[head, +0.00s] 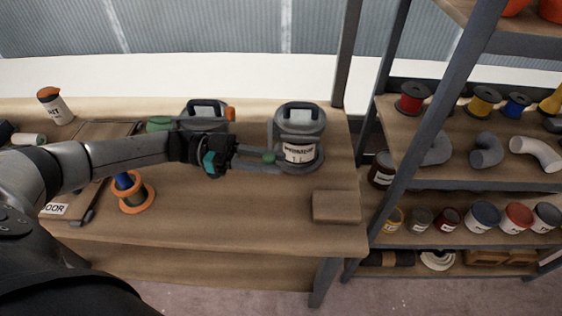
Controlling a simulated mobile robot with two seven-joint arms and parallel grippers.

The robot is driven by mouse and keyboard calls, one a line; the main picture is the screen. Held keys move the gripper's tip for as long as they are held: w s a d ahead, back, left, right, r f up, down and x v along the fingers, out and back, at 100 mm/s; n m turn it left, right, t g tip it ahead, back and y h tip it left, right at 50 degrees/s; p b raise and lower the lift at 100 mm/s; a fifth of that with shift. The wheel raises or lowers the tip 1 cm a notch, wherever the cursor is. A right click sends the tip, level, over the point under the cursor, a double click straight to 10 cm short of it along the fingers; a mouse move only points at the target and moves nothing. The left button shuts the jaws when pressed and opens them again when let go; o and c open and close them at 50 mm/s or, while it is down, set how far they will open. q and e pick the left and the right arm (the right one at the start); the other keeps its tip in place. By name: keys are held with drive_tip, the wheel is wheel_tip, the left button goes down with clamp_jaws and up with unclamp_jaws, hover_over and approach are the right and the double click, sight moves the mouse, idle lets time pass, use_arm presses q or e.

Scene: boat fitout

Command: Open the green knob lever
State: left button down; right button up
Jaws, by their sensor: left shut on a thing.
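The green knob (269,157) shows as a small round end at the left side of a grey machine (300,118) with a dark top handle, standing at the right part of the workbench. My left gripper (272,160) reaches in from the left, with its fingers shut around the green knob. The fingers cover part of the knob, and the lever behind it is hidden. A can labelled primer (299,153) stands at the front of this machine, just right of the fingertips. My right gripper is not in view.
A second grey machine (205,112) with an orange knob (231,114) stands behind my left wrist. A wooden block (336,207) lies near the bench's right front. An orange spool (133,202) stands below my forearm. A shelf rack (470,190) with cans and spools stands right.

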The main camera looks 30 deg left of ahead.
use_arm(q)
drive_tip(key=shift+s+a, duration=0.2)
drive_tip(key=shift+a, duration=0.35)
drive_tip(key=shift+r, duration=0.1)
drive_tip(key=c, duration=0.7)
unclamp_jaws()
wheel_tip(320, 180, up, 20)
drive_tip(key=p, duration=0.4)
